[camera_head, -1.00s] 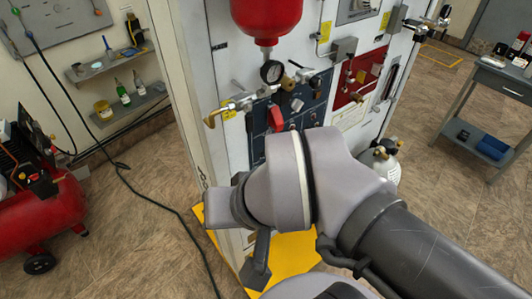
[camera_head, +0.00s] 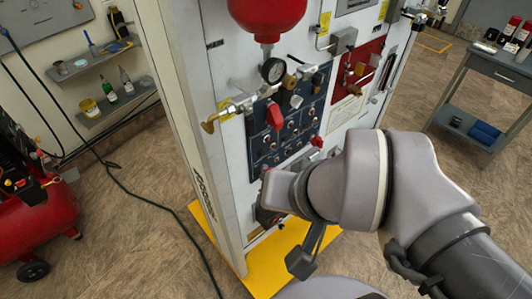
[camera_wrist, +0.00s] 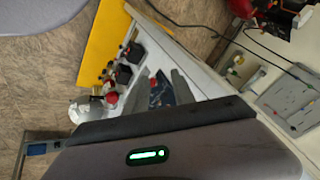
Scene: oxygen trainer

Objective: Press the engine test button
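The white trainer cabinet (camera_head: 225,180) carries a dark blue panel (camera_head: 290,120) with several knobs and switches. A red button-like part (camera_head: 317,141) sits at the panel's lower right edge. Labels are too small to read, so I cannot tell which control is the engine test button. In the wrist view, my gripper (camera_wrist: 160,86) has two grey fingers apart with nothing held between them. The blue panel (camera_wrist: 163,95) and small red parts show beyond the fingers.
A red tank (camera_head: 267,15) and a pressure gauge (camera_head: 272,70) hang above the panel. A brass-ended valve pipe (camera_head: 228,112) and red lever (camera_head: 274,117) stick out in front. A yellow base (camera_head: 265,262) lies below. A grey cart (camera_head: 495,75) stands at right.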

